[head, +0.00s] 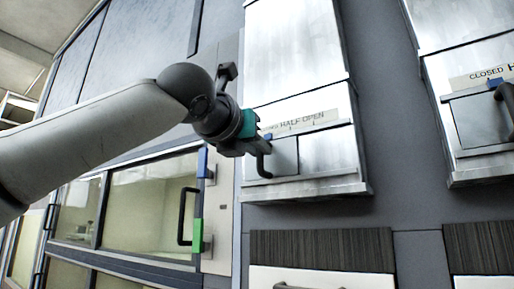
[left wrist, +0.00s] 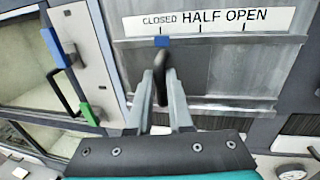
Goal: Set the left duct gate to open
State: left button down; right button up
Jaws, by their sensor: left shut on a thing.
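The left duct gate (head: 284,156) is a grey metal sliding plate on a silver duct box, with a black bar handle (left wrist: 161,76). Above it is a white scale (left wrist: 208,20) reading CLOSED, HALF, OPEN; it also shows in the head view (head: 318,118). The gate's blue marker (left wrist: 162,41) stands under the CLOSED end of the scale. My left gripper (left wrist: 161,92) is shut on the black handle, with one finger on each side of it. In the head view my gripper (head: 256,146) partly hides the scale's left end. My right gripper is not in view.
A second duct gate (head: 477,122) with its own scale and black handle is at the right. Left of the left duct is a glazed door with a black handle (head: 183,215) and blue and green blocks. Dark ribbed panels (head: 320,248) lie below the ducts.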

pick_arm(q)
jog(key=s+d+p, duration=0.1)
jog(key=s+d, duration=0.1)
jog(key=d, duration=0.1)
jog(key=s+d+p, duration=0.1)
jog(key=d, duration=0.1)
jog(key=s+d+p, duration=0.1)
jog(key=s+d, duration=0.1)
jog(key=d, duration=0.1)
jog(key=shift+s+d+p, duration=0.3)
jog(key=shift+s+p, duration=0.05)
jog(key=shift+p, duration=0.05)
jog(key=shift+a, duration=0.1)
jog(key=c, duration=0.9)
grip_release()
jog(key=shift+s+d, duration=0.1)
jog(key=shift+d, duration=0.1)
jog(key=shift+o, duration=0.3)
jog(key=shift+a, duration=0.15)
